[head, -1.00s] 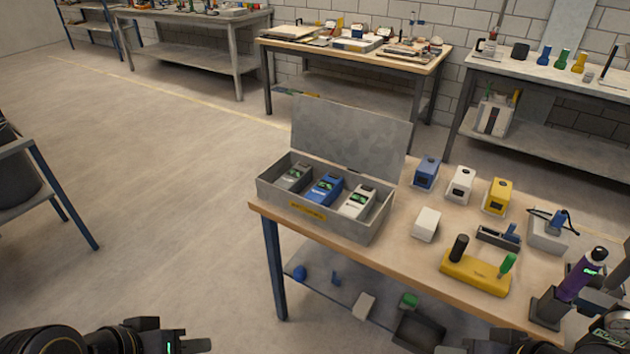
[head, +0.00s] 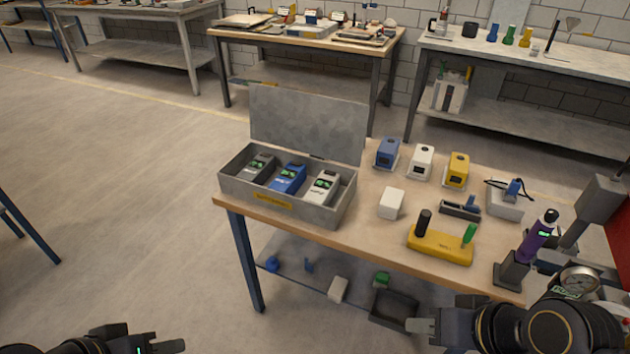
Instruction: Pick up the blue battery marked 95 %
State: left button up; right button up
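An open grey metal box (head: 280,213) with a yellow label and a raised lid stands at the left of the wooden table. In it lie a grey battery (head: 260,166), a blue battery (head: 288,179) in the middle and a white battery (head: 322,188). Each has a small green display; the figures are too small to read. My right gripper (head: 424,332) is at the bottom, in front of the table and well away from the box. My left gripper (head: 168,346) is at the bottom left edge, partly cut off. Neither appears to hold anything; their finger gaps are unclear.
On the table (head: 375,248) stand blue (head: 387,153), white (head: 421,162) and yellow (head: 456,171) blocks, a white box (head: 391,203), a yellow base (head: 440,244) with black and green handles, and a purple tool (head: 537,237) in a holder. Loose items lie on the lower shelf.

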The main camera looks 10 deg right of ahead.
aim_at(289, 181)
jog(key=i+j+u, duration=0.15)
jog(key=i+u, duration=0.2)
jog(key=i, duration=0.2)
jog(key=i+u, duration=0.3)
jog(key=i, duration=0.3)
